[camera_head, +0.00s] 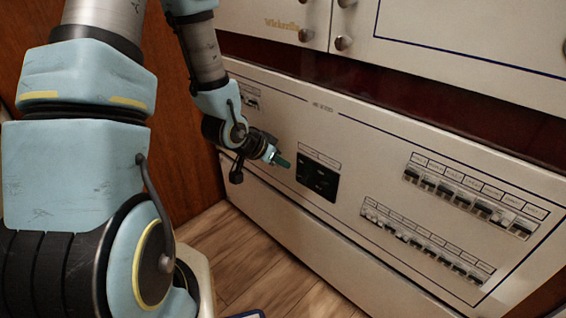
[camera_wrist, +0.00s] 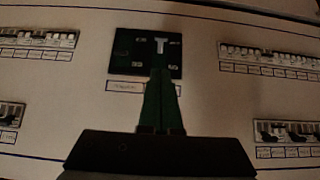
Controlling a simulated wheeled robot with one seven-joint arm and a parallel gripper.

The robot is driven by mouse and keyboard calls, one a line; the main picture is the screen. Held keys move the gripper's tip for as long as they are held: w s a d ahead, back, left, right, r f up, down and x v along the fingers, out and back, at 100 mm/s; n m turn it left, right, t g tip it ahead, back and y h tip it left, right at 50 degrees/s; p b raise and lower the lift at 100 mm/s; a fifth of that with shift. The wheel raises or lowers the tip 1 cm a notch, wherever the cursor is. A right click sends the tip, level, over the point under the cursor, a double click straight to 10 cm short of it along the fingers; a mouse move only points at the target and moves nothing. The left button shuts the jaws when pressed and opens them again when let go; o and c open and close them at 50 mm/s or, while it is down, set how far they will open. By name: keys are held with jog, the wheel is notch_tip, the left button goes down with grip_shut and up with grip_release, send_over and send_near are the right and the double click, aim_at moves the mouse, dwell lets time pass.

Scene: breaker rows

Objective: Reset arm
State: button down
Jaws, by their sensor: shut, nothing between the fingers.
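My gripper (camera_head: 284,161) is at the end of my bent arm, in front of the cream breaker panel (camera_head: 290,112), just left of a black square unit (camera_head: 317,177) in the head view. In the wrist view its green fingers (camera_wrist: 160,78) are together, with nothing seen between them. There the fingertips overlap the black unit (camera_wrist: 128,62), which carries small pale markings and a light T-shaped mark at the tips. I cannot tell whether the fingertips touch the panel.
An upper breaker row (camera_head: 470,195) and a lower one (camera_head: 425,243) lie right of the black unit. Another row (camera_head: 250,97) is partly hidden behind my arm. White cabinets with round knobs (camera_head: 344,43) are above. Wooden floor (camera_head: 250,270) shows below.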

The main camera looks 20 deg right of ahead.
jog(key=w+a+r+n+y, duration=0.1)
jog(key=a+r+n+y, duration=0.2)
jog(key=a, duration=0.4)
jog(key=w+a+r+n+y, duration=0.1)
jog(key=a+r+n+y, duration=0.1)
jog(key=a, duration=0.5)
jog(key=s+a+r+n+g+y, duration=0.2)
jog(key=s+a+r+n, duration=0.45)
jog(key=a, duration=0.35)
notch_tip(320, 180, up, 16)
jog(key=s+p, duration=0.1)
jog(key=p, duration=1.4)
jog(key=shift+a+f+g+p, duration=0.15)
jog(key=shift+f+g+p, duration=0.05)
jog(key=shift+g+p, duration=0.15)
jog(key=shift+m, duration=0.25)
